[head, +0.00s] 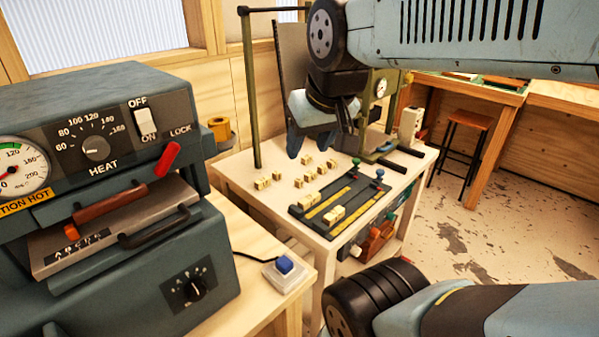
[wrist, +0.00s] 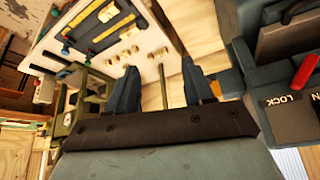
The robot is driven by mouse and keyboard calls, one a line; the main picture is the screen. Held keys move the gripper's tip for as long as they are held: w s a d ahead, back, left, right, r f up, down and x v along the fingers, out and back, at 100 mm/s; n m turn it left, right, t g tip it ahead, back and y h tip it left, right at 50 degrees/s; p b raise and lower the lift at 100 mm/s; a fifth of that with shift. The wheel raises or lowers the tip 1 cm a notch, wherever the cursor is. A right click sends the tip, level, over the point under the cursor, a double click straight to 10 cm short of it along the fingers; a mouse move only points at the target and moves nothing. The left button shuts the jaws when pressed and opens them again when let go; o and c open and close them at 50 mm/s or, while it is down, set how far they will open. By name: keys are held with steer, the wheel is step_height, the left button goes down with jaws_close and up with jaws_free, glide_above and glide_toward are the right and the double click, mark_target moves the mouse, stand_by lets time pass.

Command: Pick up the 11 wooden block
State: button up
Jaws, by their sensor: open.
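Several small pale wooden blocks (head: 299,182) lie loose on the light table (head: 232,170). More blocks (head: 334,215) sit on the dark tray with yellow strips (head: 300,211). Their markings are too small to read, so I cannot tell which is the 11 block. My gripper (head: 313,142) hangs above the back of the table, open and apart from the blocks. In the wrist view my gripper (wrist: 160,75) has its two fingers spread with nothing between them. Blocks also show small beyond the fingers in the wrist view (wrist: 128,53).
A dark heat press (head: 100,190) stands at the left, with a blue button box (head: 286,274) beside it. A green-framed machine with a gauge (head: 380,100) stands at the table's back. An upright post (head: 251,95) rises at the table's back left. A stool (head: 470,122) stands at the right.

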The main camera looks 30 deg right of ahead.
steer(key=shift+o, duration=0.7)
steer(key=shift+w+f, duration=0.2)
steer(key=shift+f, duration=0.05)
steer(key=o, duration=0.3)
steer(key=shift+w+a+f+m+g+y, duration=0.6)
steer(key=shift+w+a+f+m+g, duration=0.15)
steer(key=shift+a+f+m, duration=0.25)
steer(key=w+f+m+y, duration=0.1)
steer(key=w+f+m, duration=0.1)
steer(key=w+f+m+g+y, duration=0.1)
steer(key=w+f+m+y, duration=0.1)
steer(key=w+m, duration=0.1)
steer(key=shift+a+f, duration=0.1)
steer(key=shift+f, duration=0.05)
steer(key=m+t, duration=1)
steer(key=m, duration=1.5)
glide_toward(313, 175)
steer(key=x, duration=0.4)
steer(key=shift+w+a, duration=0.1)
steer(key=shift+w, duration=0.15)
steer(key=shift+x, duration=2.6)
